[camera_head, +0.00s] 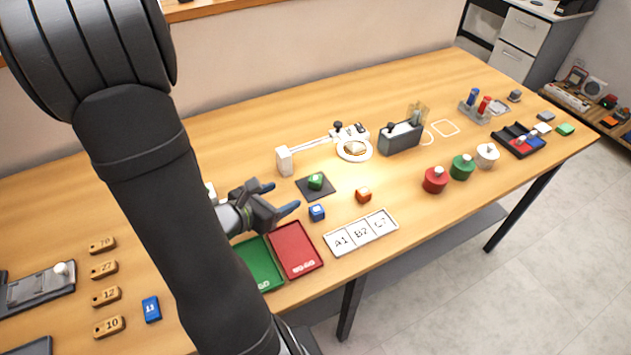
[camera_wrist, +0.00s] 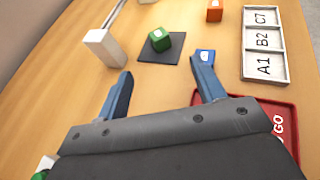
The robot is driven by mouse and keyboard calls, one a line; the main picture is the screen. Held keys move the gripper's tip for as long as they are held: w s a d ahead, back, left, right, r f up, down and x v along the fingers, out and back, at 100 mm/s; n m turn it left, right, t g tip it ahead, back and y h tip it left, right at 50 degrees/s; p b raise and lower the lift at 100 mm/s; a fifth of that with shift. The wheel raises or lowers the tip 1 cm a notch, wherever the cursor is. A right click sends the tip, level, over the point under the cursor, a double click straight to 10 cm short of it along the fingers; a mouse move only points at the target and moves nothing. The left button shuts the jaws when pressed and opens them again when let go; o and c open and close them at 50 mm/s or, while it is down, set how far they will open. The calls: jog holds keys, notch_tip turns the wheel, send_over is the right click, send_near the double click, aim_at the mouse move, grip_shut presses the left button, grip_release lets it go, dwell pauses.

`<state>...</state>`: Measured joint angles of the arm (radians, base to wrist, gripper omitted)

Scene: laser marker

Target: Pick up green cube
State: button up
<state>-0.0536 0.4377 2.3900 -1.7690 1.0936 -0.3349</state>
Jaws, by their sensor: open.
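The green cube (camera_head: 315,181) sits on a dark square mat (camera_head: 327,192) near the middle of the table. It also shows in the wrist view (camera_wrist: 159,39), on the same dark mat (camera_wrist: 176,52), ahead of the fingers. My gripper (camera_head: 283,198) is open and empty, with blue fingertips, to the left of the mat in the head view. In the wrist view my gripper (camera_wrist: 163,88) has its fingers spread wide, with bare table between them. The cube is apart from both fingers.
A blue cube (camera_head: 317,212) stands close to one fingertip. An orange cube (camera_head: 363,194) is right of the mat. A white block (camera_head: 284,161) stands behind it. The red tray (camera_head: 318,263), green tray (camera_head: 279,283) and label tray (camera_head: 392,220) lie in front.

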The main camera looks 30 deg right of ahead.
aim_at(313, 180)
jog(key=x, duration=1.3)
jog(key=shift+w+r, duration=0.1)
jog(key=shift+a, duration=0.1)
jog(key=c, duration=1.1)
jog(key=shift+c, duration=0.2)
jog(key=shift+r, duration=0.15)
